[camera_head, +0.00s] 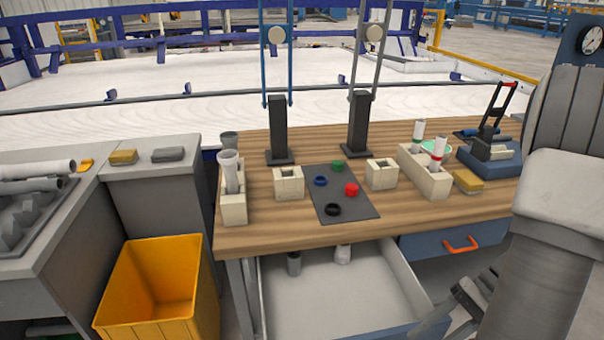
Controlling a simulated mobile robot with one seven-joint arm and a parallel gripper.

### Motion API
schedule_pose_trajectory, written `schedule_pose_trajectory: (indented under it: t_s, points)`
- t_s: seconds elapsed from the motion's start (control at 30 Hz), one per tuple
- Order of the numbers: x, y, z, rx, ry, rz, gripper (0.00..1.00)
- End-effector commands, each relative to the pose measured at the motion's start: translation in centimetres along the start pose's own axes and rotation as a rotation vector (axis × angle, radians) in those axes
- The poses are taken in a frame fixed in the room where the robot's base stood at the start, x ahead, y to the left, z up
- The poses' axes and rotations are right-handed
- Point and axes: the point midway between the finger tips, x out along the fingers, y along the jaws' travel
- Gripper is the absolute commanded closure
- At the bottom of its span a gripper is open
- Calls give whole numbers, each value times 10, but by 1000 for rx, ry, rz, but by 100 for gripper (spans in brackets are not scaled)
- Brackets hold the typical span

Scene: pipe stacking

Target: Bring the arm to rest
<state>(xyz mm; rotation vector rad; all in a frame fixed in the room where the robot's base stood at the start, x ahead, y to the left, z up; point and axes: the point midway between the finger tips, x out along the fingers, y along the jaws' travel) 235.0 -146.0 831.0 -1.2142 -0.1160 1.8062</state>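My arm (540,255) fills the right edge of the head view, its grey links folded close to the camera. A dark part low beside it, in front of the bench, looks like my gripper (462,306). It is partly cut off by the bottom edge and overlaps the right side of the open drawer. Whether its fingers are open or shut does not show. I see nothing clearly held in it.
The wooden bench (290,238) carries pipe holders, coloured rings on a dark mat (325,207), and two tall stands. Its open drawer (325,305) juts out, with two pipe pieces at the back. A yellow bin (150,318) stands left of it.

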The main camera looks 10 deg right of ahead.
Motion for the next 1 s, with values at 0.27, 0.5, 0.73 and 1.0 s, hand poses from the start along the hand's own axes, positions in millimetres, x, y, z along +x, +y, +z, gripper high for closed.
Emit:
schedule_pose_trajectory:
  t_s: [0.27, 0.5, 0.73, 1.0]
  points:
    - [-16, -50, 30, -64, 152, 246, 54]
    - [-21, -90, 55, -191, 317, 388, 54]
    - [-20, -130, 82, -404, 484, 493, 54]
    - [-18, -167, 118, -664, 686, 574, 54]
